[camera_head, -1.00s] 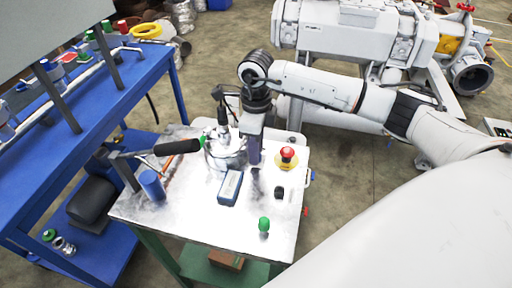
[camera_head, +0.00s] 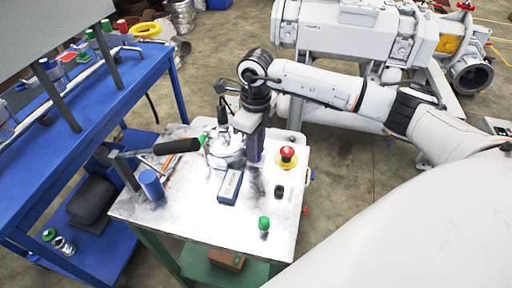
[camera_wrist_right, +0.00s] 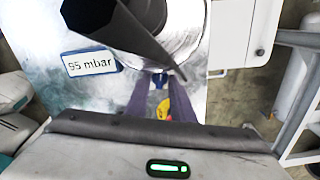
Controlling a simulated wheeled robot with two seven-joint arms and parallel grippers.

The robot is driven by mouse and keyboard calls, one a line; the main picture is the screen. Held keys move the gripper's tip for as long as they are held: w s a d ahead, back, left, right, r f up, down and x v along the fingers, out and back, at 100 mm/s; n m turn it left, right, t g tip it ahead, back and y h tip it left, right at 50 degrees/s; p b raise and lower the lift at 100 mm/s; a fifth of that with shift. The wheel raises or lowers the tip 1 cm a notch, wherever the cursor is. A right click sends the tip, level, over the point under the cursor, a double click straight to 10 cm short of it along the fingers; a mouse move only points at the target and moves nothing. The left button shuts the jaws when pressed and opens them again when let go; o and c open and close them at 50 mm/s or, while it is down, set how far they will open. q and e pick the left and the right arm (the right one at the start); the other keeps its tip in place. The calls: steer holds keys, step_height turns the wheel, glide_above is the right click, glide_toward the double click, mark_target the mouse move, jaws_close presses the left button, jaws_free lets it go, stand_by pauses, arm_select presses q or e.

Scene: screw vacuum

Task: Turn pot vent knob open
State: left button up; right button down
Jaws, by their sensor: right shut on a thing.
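The silver metal pot (camera_head: 222,152) stands on the white-topped table, left of my right gripper. It fills the top of the right wrist view (camera_wrist_right: 185,20). My right gripper (camera_head: 255,160) points down beside the pot. In the right wrist view its two purple fingers (camera_wrist_right: 160,90) are shut on a small blue piece (camera_wrist_right: 159,79) at the pot's side, which looks like the vent knob. The fingers partly hide it, and I cannot tell its turn angle. A blue-framed gauge (camera_head: 230,187) beside the pot reads 95 mbar in the right wrist view (camera_wrist_right: 90,63). My left gripper is not in view.
A red button on a yellow base (camera_head: 287,156) sits right of the gripper. A small black piece (camera_head: 279,191), a green-capped bottle (camera_head: 264,225) and a blue cylinder (camera_head: 151,185) stand on the tabletop (camera_head: 200,217). A black handle (camera_head: 180,147) reaches over its left side.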

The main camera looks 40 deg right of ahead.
steer(key=shift+r+m, duration=0.1)
steer(key=shift+m, duration=1.4)
steer(key=c, duration=1.9)
jaws_free()
steer(key=shift+o, duration=0.2)
